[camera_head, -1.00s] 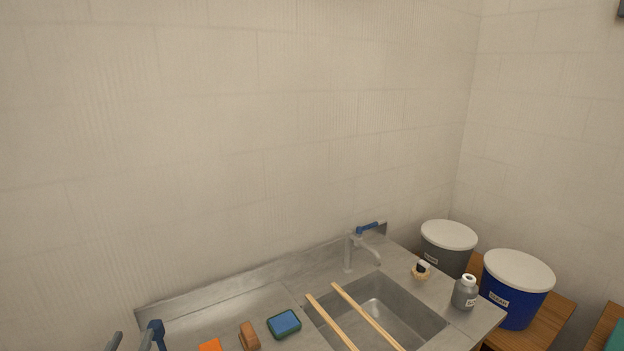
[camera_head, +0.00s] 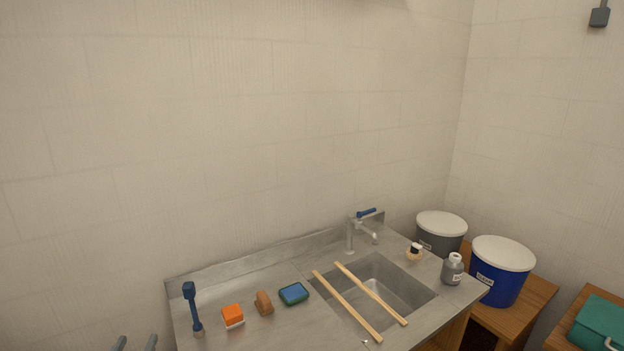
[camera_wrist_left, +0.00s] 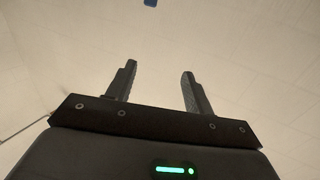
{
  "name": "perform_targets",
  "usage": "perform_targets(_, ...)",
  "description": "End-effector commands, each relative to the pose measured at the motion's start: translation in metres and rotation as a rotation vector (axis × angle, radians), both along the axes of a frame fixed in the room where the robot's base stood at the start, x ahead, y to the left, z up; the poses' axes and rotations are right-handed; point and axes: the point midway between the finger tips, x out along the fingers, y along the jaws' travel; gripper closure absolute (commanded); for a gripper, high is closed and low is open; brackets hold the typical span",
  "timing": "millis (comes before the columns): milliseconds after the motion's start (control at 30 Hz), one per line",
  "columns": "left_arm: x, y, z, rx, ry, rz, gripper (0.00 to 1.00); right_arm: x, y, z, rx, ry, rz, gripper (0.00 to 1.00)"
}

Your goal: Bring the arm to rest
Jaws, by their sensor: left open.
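My left gripper (camera_head: 136,343) shows only as two grey fingertips at the bottom left edge of the head view. They stand apart with nothing between them. In the left wrist view the open jaws (camera_wrist_left: 158,78) are empty, with pale wall tiles behind. The rest of the left arm is hidden below the head view. I cannot make out my right gripper.
The steel counter (camera_head: 230,278) holds a blue-handled brush (camera_head: 192,305), an orange block (camera_head: 232,315), a brown brush (camera_head: 264,303) and a blue-green sponge (camera_head: 293,294). Two wooden sticks span the sink (camera_head: 395,287). A grey bottle (camera_head: 453,269) and lidded buckets (camera_head: 498,280) stand right.

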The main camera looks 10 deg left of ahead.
Motion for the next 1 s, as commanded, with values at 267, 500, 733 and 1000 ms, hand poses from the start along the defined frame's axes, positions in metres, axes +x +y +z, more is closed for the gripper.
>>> perform_targets(267,-0.017,-0.033,-0.042,-0.027,0.191,-0.041,0.48,0.004,0.000,0.000,0.000,-0.006,0.000,0.64)
perform_targets(500,-0.059,-0.074,-0.092,-0.050,0.457,-0.098,0.48,0.011,0.000,0.001,0.000,-0.015,0.000,0.64)
perform_targets(733,-0.120,-0.119,-0.135,-0.057,0.754,-0.179,0.48,-0.004,0.000,0.000,-0.001,0.003,0.000,0.64)
perform_targets(1000,-0.200,-0.163,-0.162,-0.043,1.076,-0.287,0.48,0.000,-0.001,0.000,-0.001,0.000,0.000,0.64)
